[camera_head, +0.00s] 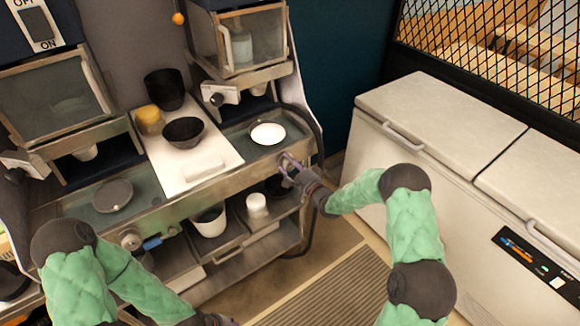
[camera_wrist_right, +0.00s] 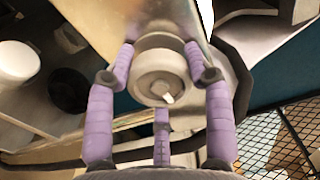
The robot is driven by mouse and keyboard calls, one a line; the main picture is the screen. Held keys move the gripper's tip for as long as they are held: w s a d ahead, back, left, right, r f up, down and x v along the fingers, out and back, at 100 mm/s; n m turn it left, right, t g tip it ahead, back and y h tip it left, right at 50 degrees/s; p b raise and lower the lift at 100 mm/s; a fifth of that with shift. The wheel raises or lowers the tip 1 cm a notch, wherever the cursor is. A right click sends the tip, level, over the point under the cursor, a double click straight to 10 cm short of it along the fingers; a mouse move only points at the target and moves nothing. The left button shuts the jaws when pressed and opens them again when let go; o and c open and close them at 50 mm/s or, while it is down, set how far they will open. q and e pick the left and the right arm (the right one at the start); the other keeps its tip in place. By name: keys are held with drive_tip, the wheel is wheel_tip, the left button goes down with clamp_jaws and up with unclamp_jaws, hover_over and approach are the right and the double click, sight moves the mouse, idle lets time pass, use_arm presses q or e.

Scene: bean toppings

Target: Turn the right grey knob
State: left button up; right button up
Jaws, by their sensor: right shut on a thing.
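The right grey knob (camera_wrist_right: 158,72) is a round disc with a small white mark at its lower right in the right wrist view. My right gripper (camera_wrist_right: 160,75) has its purple fingers around the knob and is shut on it. In the head view my right gripper (camera_head: 287,163) is at the right end of the counter's front, where its fingers largely hide the knob. Another grey knob (camera_head: 130,240) is at the left of the counter front, with a blue handle beside it. My left arm reaches to the bottom edge, and its fingers are out of the picture.
The metal counter (camera_head: 240,176) carries a white board (camera_head: 205,172), dark bowls (camera_head: 184,131) and a white plate (camera_head: 267,133). White containers (camera_head: 208,221) stand on the shelf below. A white chest freezer (camera_head: 440,115) stands at the right, with floor between.

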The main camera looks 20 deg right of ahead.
drive_tip(key=shift+m, duration=1.1)
drive_tip(key=o, duration=1.2)
drive_tip(key=shift+f, duration=0.1)
drive_tip(key=v, duration=1.2)
